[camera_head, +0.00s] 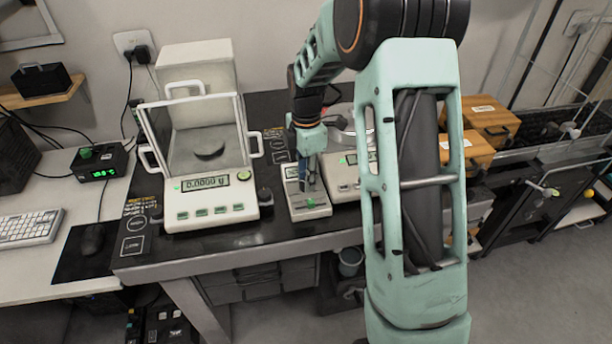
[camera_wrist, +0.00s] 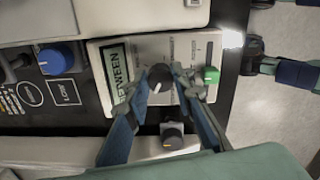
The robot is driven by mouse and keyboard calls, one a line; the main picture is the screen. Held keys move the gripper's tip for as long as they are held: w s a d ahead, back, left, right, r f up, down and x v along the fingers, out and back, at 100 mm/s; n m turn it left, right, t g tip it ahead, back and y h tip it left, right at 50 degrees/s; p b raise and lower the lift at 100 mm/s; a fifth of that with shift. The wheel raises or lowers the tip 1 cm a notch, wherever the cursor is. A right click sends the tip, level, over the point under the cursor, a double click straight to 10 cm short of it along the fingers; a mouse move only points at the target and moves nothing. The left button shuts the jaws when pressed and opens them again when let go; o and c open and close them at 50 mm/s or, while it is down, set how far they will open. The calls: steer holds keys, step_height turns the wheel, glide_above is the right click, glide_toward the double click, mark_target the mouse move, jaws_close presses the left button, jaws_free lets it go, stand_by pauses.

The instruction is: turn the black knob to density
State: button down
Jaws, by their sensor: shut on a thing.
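A small white instrument (camera_wrist: 133,48) with a dark-edged display, a black knob (camera_wrist: 160,77) and a green knob (camera_wrist: 211,75) lies under my gripper in the wrist view. The display (camera_wrist: 119,70) appears to read "BETWEEN". My gripper (camera_wrist: 158,80) has its two fingers on either side of the black knob and is shut on it. The knob's pale pointer mark shows, but the labels around it are too small to read surely. In the head view the same instrument (camera_head: 310,208) stands on the dark bench, with my gripper (camera_head: 304,178) over it, hiding the black knob.
A large balance (camera_head: 210,205) with a glass shield stands left of the instrument, and another white device (camera_head: 345,186) stands close on its right. A separate black knob (camera_wrist: 172,139) and a blue knob (camera_wrist: 55,57) sit nearby. Wooden boxes (camera_head: 492,120) stand further right.

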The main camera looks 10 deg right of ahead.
steer(key=m, duration=0.4)
steer(key=shift+m, duration=0.3)
steer(key=m, duration=0.3)
steer(key=shift+m, duration=0.3)
steer(key=m, duration=0.4)
steer(key=shift+s+m, duration=0.1)
steer(key=shift+m, duration=0.2)
steer(key=m, duration=0.4)
steer(key=shift+a+m+p, duration=0.1)
steer(key=shift+m+p, duration=0.2)
steer(key=m, duration=0.4)
steer(key=m+p, duration=0.1)
steer(key=m, duration=0.3)
steer(key=shift+a+r, duration=0.1)
steer(key=m+p, duration=0.1)
steer(key=m, duration=0.3)
steer(key=shift+m, duration=0.3)
steer(key=shift+a+m+p, duration=0.1)
steer(key=shift+m+p, duration=0.45)
steer(key=shift+m, duration=1.25)
